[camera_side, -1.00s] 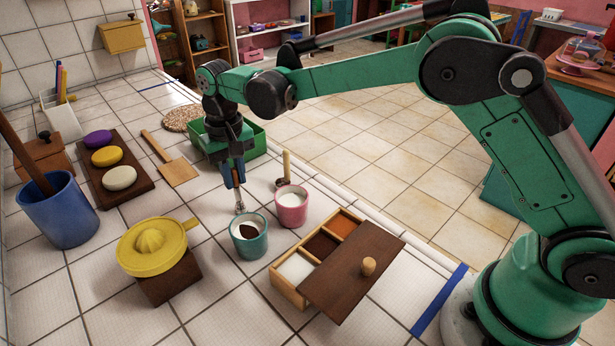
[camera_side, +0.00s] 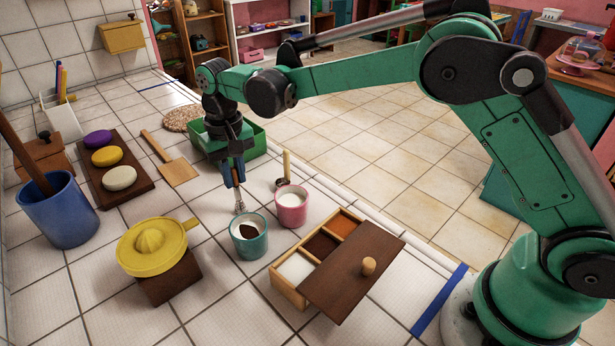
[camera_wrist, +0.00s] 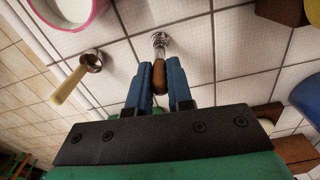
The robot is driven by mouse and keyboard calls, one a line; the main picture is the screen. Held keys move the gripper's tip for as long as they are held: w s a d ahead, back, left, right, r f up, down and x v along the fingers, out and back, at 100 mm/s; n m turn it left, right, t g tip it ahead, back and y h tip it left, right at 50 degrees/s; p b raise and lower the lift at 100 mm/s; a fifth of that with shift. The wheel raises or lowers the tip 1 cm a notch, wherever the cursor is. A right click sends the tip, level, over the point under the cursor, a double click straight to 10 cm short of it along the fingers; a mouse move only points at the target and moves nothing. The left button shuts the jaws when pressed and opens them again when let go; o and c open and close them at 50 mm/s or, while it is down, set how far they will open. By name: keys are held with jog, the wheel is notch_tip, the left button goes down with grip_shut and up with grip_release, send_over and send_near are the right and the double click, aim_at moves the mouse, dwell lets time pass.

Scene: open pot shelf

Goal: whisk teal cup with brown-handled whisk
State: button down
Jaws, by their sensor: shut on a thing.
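My gripper (camera_side: 234,176) points down behind the teal cup (camera_side: 249,243) in the side view. It is shut on the brown handle of the whisk; the handle shows between the blue fingers (camera_wrist: 158,88) in the wrist view. The whisk (camera_wrist: 160,40) has a metal head that hangs down, close to the far rim of the teal cup in the side view. It appears to be outside the cup. The teal cup stands upright and holds a white content with a dark brown patch. The cup is not visible in the wrist view.
A pink cup (camera_side: 291,208) with white content stands right of the teal cup. A scoop (camera_wrist: 78,78) with a pale handle lies by it. A wooden box (camera_side: 288,287) with a partly slid lid is at the front right. A yellow juicer (camera_side: 150,250) stands left.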

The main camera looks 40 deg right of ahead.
jog(key=shift+r, duration=1.7)
jog(key=s+a+r, duration=0.3)
jog(key=s+r, duration=0.4)
jog(key=s, duration=0.1)
jog(key=shift+s+a+f, duration=0.1)
jog(key=shift+s+f, duration=0.05)
jog(key=shift+f, duration=1.95)
jog(key=shift+f, duration=2.6)
